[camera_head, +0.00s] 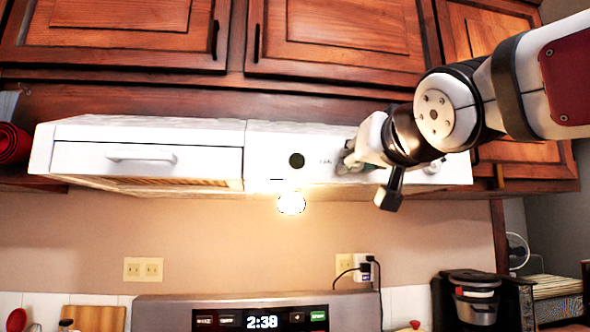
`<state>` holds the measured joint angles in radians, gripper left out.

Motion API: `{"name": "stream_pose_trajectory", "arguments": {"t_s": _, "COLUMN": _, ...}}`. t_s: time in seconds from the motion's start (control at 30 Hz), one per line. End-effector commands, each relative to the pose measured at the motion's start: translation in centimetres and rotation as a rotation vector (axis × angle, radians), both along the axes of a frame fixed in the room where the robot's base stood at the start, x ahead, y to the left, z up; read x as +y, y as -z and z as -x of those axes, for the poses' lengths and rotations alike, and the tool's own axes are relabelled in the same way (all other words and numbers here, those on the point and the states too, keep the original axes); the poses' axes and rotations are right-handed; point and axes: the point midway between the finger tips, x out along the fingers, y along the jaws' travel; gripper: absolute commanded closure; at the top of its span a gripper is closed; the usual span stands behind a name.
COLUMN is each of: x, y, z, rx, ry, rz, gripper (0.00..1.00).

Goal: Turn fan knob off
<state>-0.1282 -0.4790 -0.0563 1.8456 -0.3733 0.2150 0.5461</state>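The white range hood (280,140) is mounted under the wooden cabinets. Its front panel carries a dark round spot (297,160) and small lettering, perhaps "FAN", just left of my gripper (346,160). My gripper reaches in from the right, and its fingertips are at or very close to the panel right of the lettering. The fan knob cannot be made out and may be hidden behind my gripper. A small pale round knob (432,167) shows on the panel right of my wrist. Whether the fingers are open or closed on something is unclear.
Wooden cabinets (345,30) are directly above the hood. A lit bulb (291,203) glows under it. Below stand the stove back panel (160,315) with a lit clock and a dark coffee maker (475,298). The space before the hood's left half is free.

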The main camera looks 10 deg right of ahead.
Motion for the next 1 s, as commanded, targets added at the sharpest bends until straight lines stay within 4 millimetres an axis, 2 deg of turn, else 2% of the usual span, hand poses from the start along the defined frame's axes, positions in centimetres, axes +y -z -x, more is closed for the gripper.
{"name": "stream_pose_trajectory", "arguments": {"t_s": 0.4, "x": -0.06, "y": 0.15, "z": -0.03, "rx": 0.003, "ry": 0.000, "rz": 0.194, "gripper": 1.00}}
{"name": "stream_pose_trajectory", "arguments": {"t_s": 0.97, "x": -0.09, "y": 0.12, "z": -0.02, "rx": 0.003, "ry": 0.000, "rz": 0.224, "gripper": 1.00}}
{"name": "stream_pose_trajectory", "arguments": {"t_s": 1.0, "x": -0.09, "y": 0.12, "z": -0.03, "rx": 0.003, "ry": 0.000, "rz": 0.224, "gripper": 0.65}}
